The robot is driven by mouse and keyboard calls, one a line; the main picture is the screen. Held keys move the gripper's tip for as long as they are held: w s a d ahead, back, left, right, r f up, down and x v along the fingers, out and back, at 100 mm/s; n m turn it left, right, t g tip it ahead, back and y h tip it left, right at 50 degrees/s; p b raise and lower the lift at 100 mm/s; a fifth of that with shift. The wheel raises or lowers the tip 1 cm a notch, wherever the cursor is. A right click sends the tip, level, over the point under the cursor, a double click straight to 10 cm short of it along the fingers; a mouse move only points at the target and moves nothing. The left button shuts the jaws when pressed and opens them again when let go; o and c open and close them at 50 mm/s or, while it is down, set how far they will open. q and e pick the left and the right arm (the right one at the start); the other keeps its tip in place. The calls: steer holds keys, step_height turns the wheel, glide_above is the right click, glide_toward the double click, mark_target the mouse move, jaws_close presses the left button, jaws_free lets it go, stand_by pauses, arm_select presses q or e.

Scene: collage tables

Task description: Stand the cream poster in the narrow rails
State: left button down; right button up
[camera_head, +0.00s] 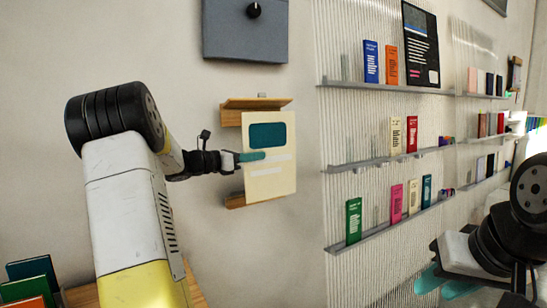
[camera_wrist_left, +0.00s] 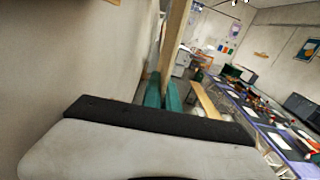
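The cream poster (camera_head: 283,178), with a dark teal block near its top, stands upright near the wall in the head view. Two narrow wooden rails, the upper (camera_head: 238,104) and lower (camera_head: 236,201), are on the wall at its top and bottom. The poster covers part of the lower rail; I cannot tell whether its edges sit inside the rails. My left gripper (camera_head: 250,156) is closed on the poster's left edge, one teal finger in front. In the left wrist view its fingers (camera_wrist_left: 162,95) flank the poster's thin edge (camera_wrist_left: 176,38). My right gripper (camera_head: 445,283) is open and empty at lower right.
A grey panel (camera_head: 245,35) with a black knob hangs above the rails. Grey shelves (camera_head: 390,158) with several small books line the ribbed wall to the right. Dark green books (camera_head: 30,282) stand at lower left. The wall below the lower rail is bare.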

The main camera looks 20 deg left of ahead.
arm_select(q)
steer(key=shift+w+a+f, duration=0.15)
steer(key=shift+w+a, duration=1.7)
steer(key=shift+a, duration=0.25)
steer(key=shift+w+a+f, duration=0.15)
steer(key=shift+w+a, duration=1.7)
steer(key=shift+a, duration=0.25)
steer(key=shift+f, duration=0.1)
steer(key=shift+f, duration=0.6)
steer(key=shift+f, duration=0.5)
steer(key=c, duration=1.6)
jaws_free()
